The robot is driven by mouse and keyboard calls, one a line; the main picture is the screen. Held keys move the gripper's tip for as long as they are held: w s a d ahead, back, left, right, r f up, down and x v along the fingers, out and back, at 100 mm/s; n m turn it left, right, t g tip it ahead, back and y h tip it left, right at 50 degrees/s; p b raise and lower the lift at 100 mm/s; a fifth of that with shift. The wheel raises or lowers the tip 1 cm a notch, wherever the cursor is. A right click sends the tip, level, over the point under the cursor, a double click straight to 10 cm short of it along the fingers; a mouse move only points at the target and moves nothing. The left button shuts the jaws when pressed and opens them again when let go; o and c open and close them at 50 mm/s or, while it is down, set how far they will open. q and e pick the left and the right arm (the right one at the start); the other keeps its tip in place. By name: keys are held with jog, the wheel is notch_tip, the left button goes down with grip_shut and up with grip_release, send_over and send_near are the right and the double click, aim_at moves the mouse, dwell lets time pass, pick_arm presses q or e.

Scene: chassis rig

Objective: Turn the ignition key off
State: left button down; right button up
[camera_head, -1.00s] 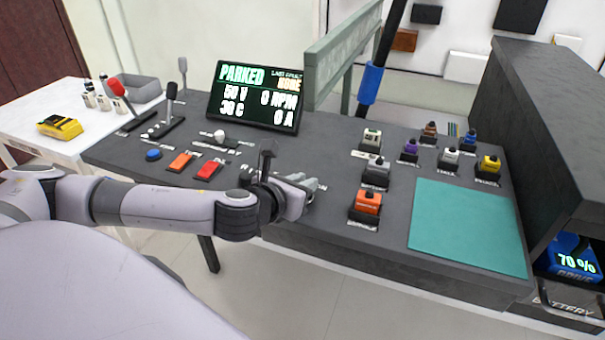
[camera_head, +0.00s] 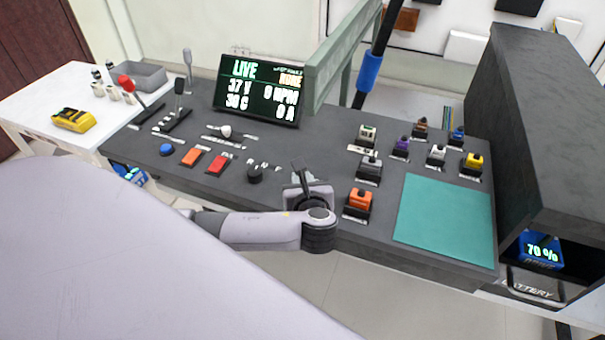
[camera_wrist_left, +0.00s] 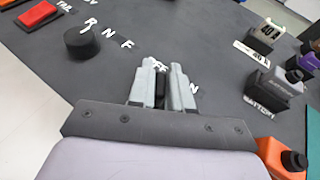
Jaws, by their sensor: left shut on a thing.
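My left gripper (camera_head: 303,178) is over the front middle of the dark console, right of the round black R-N-F knob (camera_head: 255,173). In the left wrist view its two grey fingers (camera_wrist_left: 161,82) are shut on a slim black piece, the ignition key (camera_wrist_left: 160,88). The key stands between partly covered white letters, with "N" showing at its right. My gripper hides most of the key, so its exact angle cannot be told. The display (camera_head: 258,90) reads LIVE, 37 V, 0 RPM and 0 A. My right gripper is not in view.
An orange-topped block (camera_head: 359,201) stands just right of my gripper, with several coloured blocks behind it. A teal mat (camera_head: 445,220) lies at the right. Orange (camera_head: 191,157) and red (camera_head: 219,163) switches and levers are at the left. A green post frame rises behind.

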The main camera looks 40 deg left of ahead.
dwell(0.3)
pick_arm(q)
jog(key=c, duration=1.1)
grip_release()
jog(key=shift+c, duration=0.2)
jog(key=v, duration=0.7)
jog(key=shift+d, duration=0.1)
